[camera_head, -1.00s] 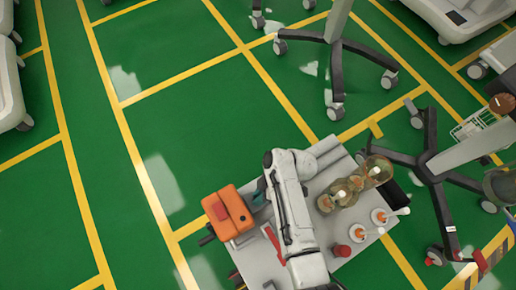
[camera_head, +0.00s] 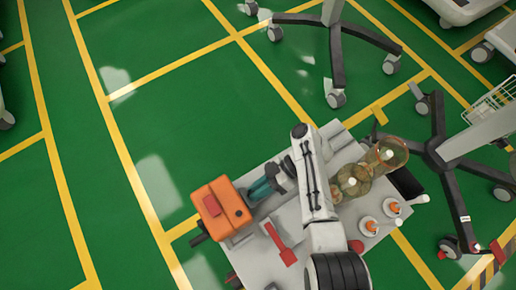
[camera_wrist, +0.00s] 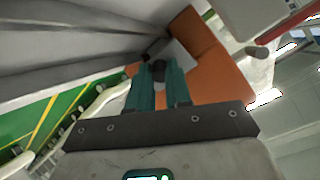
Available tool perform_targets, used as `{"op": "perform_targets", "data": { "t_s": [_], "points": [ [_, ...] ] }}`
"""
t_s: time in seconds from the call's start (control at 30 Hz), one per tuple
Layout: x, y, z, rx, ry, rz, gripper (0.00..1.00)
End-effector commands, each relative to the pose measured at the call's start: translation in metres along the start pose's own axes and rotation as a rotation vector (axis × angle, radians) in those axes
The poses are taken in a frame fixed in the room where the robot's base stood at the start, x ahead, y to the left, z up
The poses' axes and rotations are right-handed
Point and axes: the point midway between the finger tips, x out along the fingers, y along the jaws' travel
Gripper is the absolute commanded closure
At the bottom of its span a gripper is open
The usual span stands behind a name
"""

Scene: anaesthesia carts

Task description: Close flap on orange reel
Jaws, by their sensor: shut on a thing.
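The orange reel (camera_head: 222,208) is a boxy orange case with a red panel on its face, at the left edge of a grey cart top (camera_head: 285,218). In the wrist view its orange surfaces (camera_wrist: 200,45) fill the space beyond my fingers. My gripper (camera_head: 253,192) has teal fingers and reaches in from the right at the reel's right side. In the wrist view the fingers (camera_wrist: 158,70) are close together on a small part at the reel. The gripped part is mostly hidden, and I cannot tell the flap's angle.
A red tool (camera_head: 282,243) lies on the cart near the reel. Amber glass vessels (camera_head: 352,180) and small orange-and-white items (camera_head: 392,207) stand at its right. Wheeled dark stand bases (camera_head: 440,150) are beyond. The green floor (camera_head: 90,190) on the left is clear.

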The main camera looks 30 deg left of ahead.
Motion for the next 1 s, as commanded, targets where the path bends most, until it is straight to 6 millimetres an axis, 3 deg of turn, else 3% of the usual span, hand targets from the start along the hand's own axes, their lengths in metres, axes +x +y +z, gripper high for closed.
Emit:
{"op": "perform_targets", "data": {
  "t_s": [0.3, 0.33, 0.57, 0.83, 1.0],
  "points": [
    [0.0, 0.0, 0.001, 0.002, -0.002, 0.002, 1.0],
    [0.0, 0.001, 0.001, 0.003, -0.002, 0.002, 0.78],
    [0.0, 0.0, 0.001, 0.002, -0.002, 0.001, 0.56],
    [-0.001, 0.0, 0.0, 0.001, -0.001, 0.001, 0.56],
    [-0.019, 0.001, 0.0, 0.001, -0.001, 0.004, 0.56]
  ]
}}
